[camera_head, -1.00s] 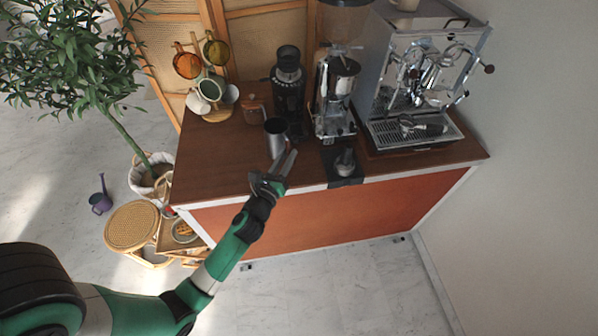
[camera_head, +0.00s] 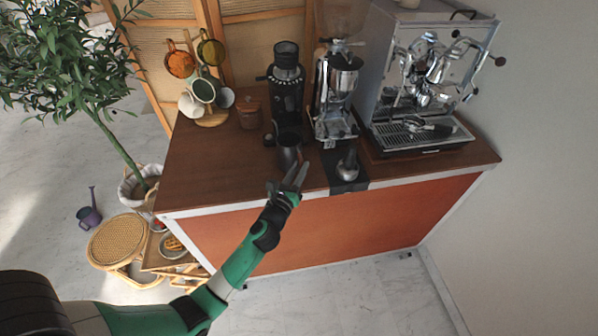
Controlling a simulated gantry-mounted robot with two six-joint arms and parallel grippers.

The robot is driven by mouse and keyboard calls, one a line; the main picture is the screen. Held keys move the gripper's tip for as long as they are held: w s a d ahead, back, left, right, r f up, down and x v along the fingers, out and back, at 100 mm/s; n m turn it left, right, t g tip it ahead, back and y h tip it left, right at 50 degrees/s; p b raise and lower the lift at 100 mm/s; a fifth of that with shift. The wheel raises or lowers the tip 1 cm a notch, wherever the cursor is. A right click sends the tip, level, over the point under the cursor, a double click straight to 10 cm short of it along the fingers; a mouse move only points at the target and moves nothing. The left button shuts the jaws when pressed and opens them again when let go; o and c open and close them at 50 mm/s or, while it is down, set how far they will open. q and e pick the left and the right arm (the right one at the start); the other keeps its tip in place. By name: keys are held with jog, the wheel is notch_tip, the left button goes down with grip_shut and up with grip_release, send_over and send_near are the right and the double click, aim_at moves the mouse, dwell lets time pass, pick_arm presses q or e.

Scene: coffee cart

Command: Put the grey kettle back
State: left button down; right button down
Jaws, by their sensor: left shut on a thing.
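The grey kettle (camera_head: 288,155) looks like a small dark metal jug. It is upright at the front of the black grinder (camera_head: 286,95), over the brown cart top. My left gripper (camera_head: 295,177) reaches in from the lower left and is shut on the near side of the kettle. The fingers hide part of the kettle's near side. I cannot tell whether its base touches the cart top or hangs just above it. My right gripper is not in view.
A chrome grinder (camera_head: 337,95) and an espresso machine (camera_head: 425,85) stand to the right. A tamper (camera_head: 347,163) sits on a black mat near the front edge. A cup rack (camera_head: 213,118) and a wooden-brown jar (camera_head: 248,115) stand left. The cart top's left front is clear.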

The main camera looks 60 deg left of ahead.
pick_arm(q)
jog(key=c, duration=0.7)
grip_release()
jog(key=shift+f, duration=0.1)
jog(key=shift+s+d, duration=0.15)
jog(key=shift+s, duration=0.05)
jog(key=v, duration=1.1)
jog(key=shift+s+d+p, duration=0.2)
jog(key=shift+p, duration=0.15)
